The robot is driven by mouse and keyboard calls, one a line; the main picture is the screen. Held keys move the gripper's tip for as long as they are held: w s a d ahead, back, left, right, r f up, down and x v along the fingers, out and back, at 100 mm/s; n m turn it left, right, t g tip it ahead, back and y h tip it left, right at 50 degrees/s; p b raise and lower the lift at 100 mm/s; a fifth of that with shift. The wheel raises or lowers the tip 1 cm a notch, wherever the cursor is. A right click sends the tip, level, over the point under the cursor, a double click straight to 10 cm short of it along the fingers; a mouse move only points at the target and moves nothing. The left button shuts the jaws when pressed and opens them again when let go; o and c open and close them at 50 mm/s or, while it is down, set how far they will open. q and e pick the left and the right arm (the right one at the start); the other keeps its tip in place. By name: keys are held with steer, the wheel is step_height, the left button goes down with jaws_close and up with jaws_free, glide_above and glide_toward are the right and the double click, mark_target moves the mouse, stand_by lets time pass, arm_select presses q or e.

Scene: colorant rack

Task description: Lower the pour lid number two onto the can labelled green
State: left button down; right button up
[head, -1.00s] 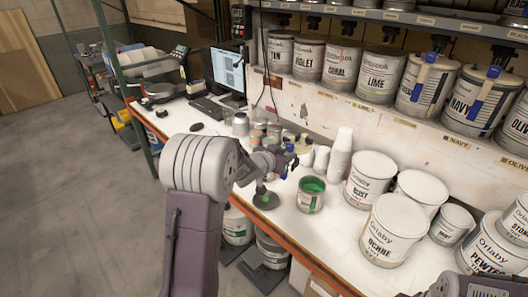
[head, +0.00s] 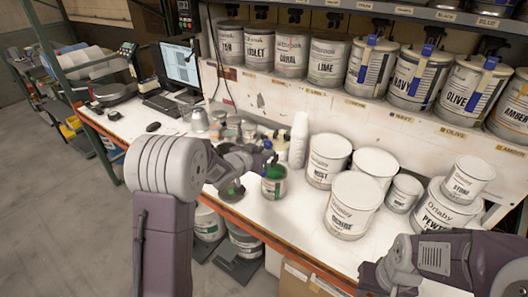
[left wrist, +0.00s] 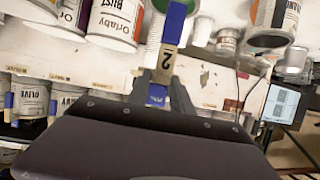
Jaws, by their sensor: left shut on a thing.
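The green can (head: 273,190) stands open on the bench, green paint showing at its top. My left gripper (head: 262,156) is above its back rim. In the left wrist view my left gripper (left wrist: 160,88) is shut on the blue handle of pour lid number two (left wrist: 174,28), which bears a tag reading 2. The lid's plate is hard to make out.
White cans stand right of the green can, including Ochre (head: 354,205) and Rust (head: 327,160). White stacked cups (head: 298,140) stand behind it. A dark disc with green (head: 231,191) lies to its left. A shelf of labelled cans (head: 374,65) runs above.

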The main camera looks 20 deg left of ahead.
arm_select(q)
step_height(320, 180, down, 13)
steer(key=b, duration=1)
steer(key=shift+f+b, duration=0.6)
stand_by(0.3)
steer(key=c, duration=1.1)
jaws_free()
steer(key=shift+o, duration=0.2)
steer(key=v, duration=0.9)
